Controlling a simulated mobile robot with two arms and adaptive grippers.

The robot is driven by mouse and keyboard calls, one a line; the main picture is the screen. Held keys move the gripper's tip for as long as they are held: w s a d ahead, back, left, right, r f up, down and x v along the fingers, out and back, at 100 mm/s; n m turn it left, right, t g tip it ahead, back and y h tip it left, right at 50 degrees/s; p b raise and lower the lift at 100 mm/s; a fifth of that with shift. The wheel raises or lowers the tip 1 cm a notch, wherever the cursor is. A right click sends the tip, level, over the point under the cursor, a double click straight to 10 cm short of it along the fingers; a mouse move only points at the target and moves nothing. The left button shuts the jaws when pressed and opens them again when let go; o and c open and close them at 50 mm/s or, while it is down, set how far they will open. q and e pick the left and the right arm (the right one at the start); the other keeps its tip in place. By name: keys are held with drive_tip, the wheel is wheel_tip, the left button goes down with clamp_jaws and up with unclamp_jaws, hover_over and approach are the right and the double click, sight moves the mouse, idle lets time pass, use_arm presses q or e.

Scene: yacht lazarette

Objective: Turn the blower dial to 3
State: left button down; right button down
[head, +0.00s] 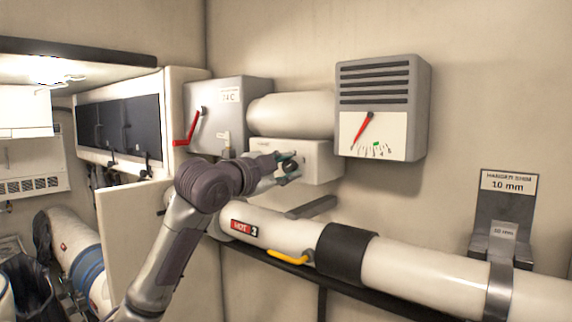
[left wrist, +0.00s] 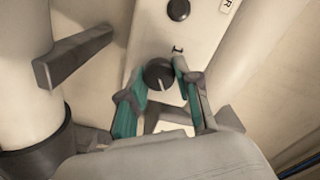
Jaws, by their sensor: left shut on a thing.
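The blower dial (left wrist: 160,73) is a round black knob with a white pointer line, on the front of a white box (head: 320,162). In the left wrist view the pointer line runs toward the lower part of the picture. One small mark shows above the dial; other numbers are hidden or unreadable. My left gripper (head: 288,165) is shut on the dial, its teal-padded fingers (left wrist: 157,95) on either side of it. In the head view the fingers largely cover the dial. My right gripper is not in view.
A grey vented box with a gauge (head: 398,138) hangs to the right; its red needle points down-left, left of a green mark. A red lever (head: 188,130) is on the grey box at left. Below run a thick white pipe (head: 400,268) and a yellow handle (head: 287,257).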

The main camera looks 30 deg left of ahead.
use_arm(q)
drive_tip(key=shift+m, duration=0.5)
drive_tip(key=c, duration=0.8)
unclamp_jaws()
drive_tip(key=shift+c, duration=0.2)
drive_tip(key=s, duration=1.2)
drive_tip(key=shift+a, duration=0.4)
